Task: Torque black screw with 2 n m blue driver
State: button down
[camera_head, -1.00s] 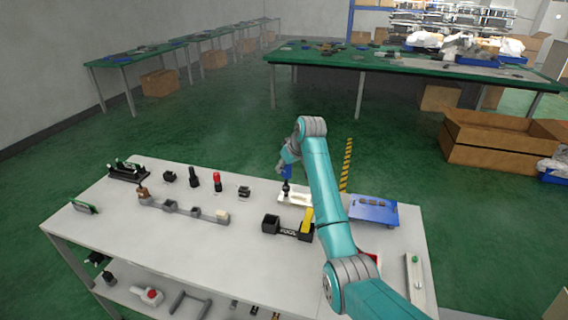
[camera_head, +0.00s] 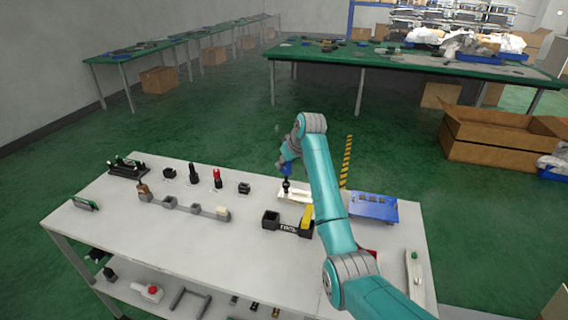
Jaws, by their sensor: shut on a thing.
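My gripper (camera_head: 285,164) is at the far middle of the white table, pointing down and partly hidden by my own arm. It is shut on the blue driver (camera_head: 287,170), which stands about upright with a dark lower end. The driver's lower end is at or just above a pale plate (camera_head: 297,196) on the table. The black screw cannot be made out at this size; the driver and arm cover that area.
A black holder (camera_head: 271,219) with a yellow part (camera_head: 307,214) stands in front of the plate. A blue tray (camera_head: 374,207) is to the right. A grey rack (camera_head: 182,208), a red-topped item (camera_head: 217,178) and several black items are to the left. The table's front left is mostly clear.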

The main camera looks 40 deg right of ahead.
aim_at(290, 169)
jog(key=shift+f, duration=1.2)
